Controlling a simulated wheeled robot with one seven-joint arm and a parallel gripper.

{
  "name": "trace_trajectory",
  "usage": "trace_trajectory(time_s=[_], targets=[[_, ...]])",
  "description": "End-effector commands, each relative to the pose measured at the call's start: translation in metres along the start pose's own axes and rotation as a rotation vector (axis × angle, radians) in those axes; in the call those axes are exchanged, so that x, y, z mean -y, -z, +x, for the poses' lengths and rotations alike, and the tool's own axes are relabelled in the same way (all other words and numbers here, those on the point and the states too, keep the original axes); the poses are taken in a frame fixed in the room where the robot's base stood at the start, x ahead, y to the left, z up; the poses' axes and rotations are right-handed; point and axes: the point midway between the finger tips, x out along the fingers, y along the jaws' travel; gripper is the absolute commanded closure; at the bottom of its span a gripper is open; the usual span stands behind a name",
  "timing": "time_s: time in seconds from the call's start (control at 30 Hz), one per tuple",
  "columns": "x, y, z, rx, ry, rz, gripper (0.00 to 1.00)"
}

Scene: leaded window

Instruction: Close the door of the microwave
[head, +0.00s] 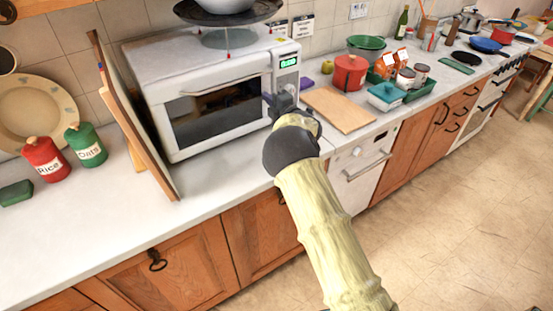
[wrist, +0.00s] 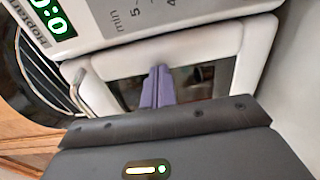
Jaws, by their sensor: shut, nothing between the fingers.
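The control panel with a green display (head: 288,62) is to the right of the door. My gripper (head: 268,99) is at the door's right edge, just below the panel. In the wrist view its purple fingers (wrist: 157,88) are together, empty, in front of the door window (wrist: 205,82). Whether they touch the door is unclear.
Wooden boards (head: 130,115) lean close to the microwave's left side. A wooden cutting board (head: 338,108) lies right of it, with a red pot (head: 349,74) and several jars beyond. Red and green canisters stand at far left. The counter front below the microwave is clear.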

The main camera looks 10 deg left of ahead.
Motion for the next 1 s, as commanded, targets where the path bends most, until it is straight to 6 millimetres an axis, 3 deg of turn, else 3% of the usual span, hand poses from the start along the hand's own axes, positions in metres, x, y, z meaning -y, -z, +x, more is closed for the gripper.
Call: trace_trajectory(time_s=[0.03, 0.27, 0.53, 1.0], targets=[[-0.015, -0.007, -0.001, 0.014, -0.024, -0.006, 1.00], [-0.011, -0.008, -0.019, 0.014, -0.018, -0.004, 1.00], [-0.006, -0.011, -0.059, 0.015, -0.010, -0.002, 1.00], [-0.004, 0.004, -0.123, -0.005, -0.009, -0.001, 1.00]])
